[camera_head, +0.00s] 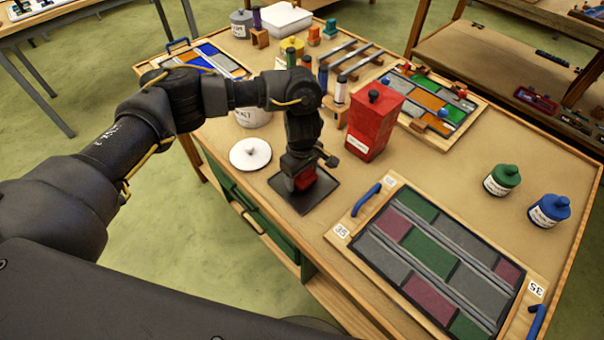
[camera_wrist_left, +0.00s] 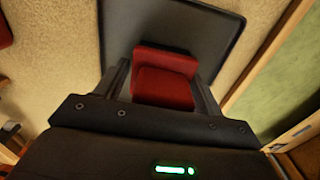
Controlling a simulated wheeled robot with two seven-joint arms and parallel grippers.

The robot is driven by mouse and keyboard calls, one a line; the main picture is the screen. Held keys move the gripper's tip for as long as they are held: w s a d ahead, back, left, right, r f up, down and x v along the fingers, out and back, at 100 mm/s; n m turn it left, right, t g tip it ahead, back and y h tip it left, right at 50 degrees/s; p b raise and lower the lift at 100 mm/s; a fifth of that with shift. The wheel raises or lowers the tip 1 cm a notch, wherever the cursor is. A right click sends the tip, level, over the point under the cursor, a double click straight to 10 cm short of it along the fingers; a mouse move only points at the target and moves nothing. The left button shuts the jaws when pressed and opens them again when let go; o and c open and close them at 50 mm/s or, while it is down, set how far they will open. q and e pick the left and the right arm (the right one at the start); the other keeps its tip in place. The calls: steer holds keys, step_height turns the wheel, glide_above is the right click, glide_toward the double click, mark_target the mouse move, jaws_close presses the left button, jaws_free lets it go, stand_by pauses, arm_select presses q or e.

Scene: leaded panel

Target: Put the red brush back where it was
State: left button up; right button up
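A red block-like piece (camera_head: 305,179), perhaps the red brush, is at the fingertips of my left gripper (camera_head: 303,176) over a dark square mat (camera_head: 325,192). In the left wrist view the red piece (camera_wrist_left: 163,86) sits between the two fingers and nearly fills the gap. The dark mat (camera_wrist_left: 220,40) lies behind it. Whether the fingers press on it, and whether it touches the mat, I cannot tell. No bristles show. My right gripper is out of view.
A tall red canister (camera_head: 373,125) stands right of the mat, and a white round lid (camera_head: 250,154) lies left of it. A leaded panel tray (camera_head: 392,184) lies in front. A rack with metal bars (camera_head: 350,58) stands behind. Green (camera_head: 503,180) and blue-lidded (camera_head: 548,211) jars stand right.

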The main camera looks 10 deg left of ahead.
arm_select(q)
steer(key=shift+o, duration=1)
steer(key=shift+r, duration=0.2)
steer(key=shift+w+r, duration=0.1)
steer(key=shift+r, duration=0.25)
step_height(320, 180, up, 11)
steer(key=shift+r+b, duration=0.2)
steer(key=shift+b, duration=0.35)
steer(key=shift+s+f, duration=0.1)
steer(key=shift+s, duration=0.1)
